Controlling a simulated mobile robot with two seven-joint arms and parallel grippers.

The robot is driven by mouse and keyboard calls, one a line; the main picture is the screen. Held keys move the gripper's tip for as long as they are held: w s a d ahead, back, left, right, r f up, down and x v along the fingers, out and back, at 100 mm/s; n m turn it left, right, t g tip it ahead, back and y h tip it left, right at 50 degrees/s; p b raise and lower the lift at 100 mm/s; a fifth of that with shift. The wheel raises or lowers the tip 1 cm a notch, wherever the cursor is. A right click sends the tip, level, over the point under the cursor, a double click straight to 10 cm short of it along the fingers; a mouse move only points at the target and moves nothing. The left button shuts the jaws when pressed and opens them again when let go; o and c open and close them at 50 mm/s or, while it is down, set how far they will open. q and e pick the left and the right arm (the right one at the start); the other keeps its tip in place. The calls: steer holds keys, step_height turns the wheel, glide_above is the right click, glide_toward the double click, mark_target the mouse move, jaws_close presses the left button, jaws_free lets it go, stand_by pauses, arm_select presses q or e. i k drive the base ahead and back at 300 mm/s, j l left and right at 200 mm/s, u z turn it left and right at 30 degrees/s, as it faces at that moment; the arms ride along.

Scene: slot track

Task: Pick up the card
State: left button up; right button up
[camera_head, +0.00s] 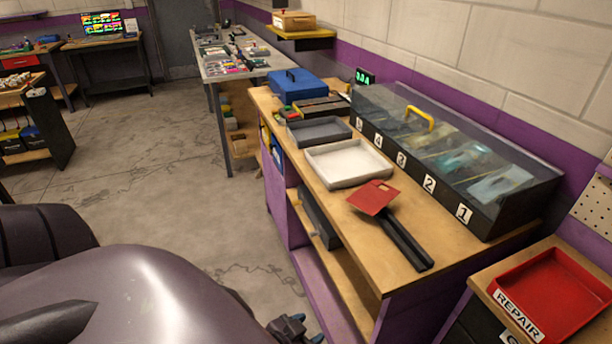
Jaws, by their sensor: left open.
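A flat red piece (373,196) lies on the wooden workbench (335,245), at the end of a black bar or handle (405,243). It is the most card-like thing in view, but I cannot tell whether it is the card or part of a paddle. My left gripper (297,328) shows only in small part at the bottom edge, low and in front of the bench. It is open, apart from the red piece and below it in the picture. My right gripper is not in view.
A white tray (347,179) and a grey tray (318,144) sit behind the red piece. A clear-lidded case with numbered slots (475,217) stands along the wall. A red tray (548,308) is at the lower right. Open floor (190,190) lies left of the bench.

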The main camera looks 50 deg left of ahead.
mark_target(370, 199)
steer(key=j+z, duration=0.2)
steer(key=j, duration=0.4)
steer(key=j+z, duration=0.25)
steer(key=j, duration=0.35)
steer(key=k+j+z, duration=0.2)
steer(key=j, duration=0.4)
steer(key=i, duration=0.1)
